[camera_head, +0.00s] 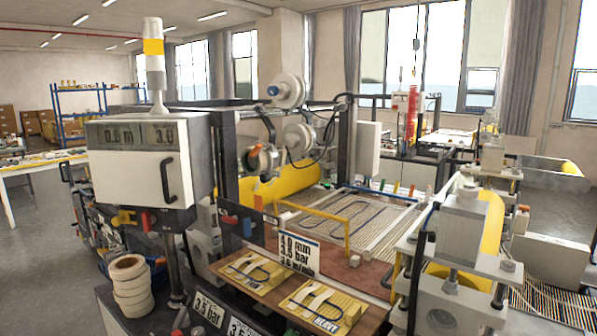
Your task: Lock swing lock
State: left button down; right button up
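Neither of my grippers shows in the head view. I cannot tell for sure which part is the swing lock. A round metal reel holder (262,159) with an orange-brown part stands out from the dark frame left of centre. On the right, a metal roller stand (462,222) with a threaded post holds the end of a yellow roller (491,225). A dark curved handle (419,262) is at that stand's left side. Whether any of these is locked cannot be seen.
A control box (140,160) with a display and signal tower stands at left. White rolls (129,284) are stacked in front of it. Yellow pads (325,305) lie on a wooden shelf.

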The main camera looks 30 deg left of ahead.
aim_at(233, 220)
jog(key=u, duration=1.15)
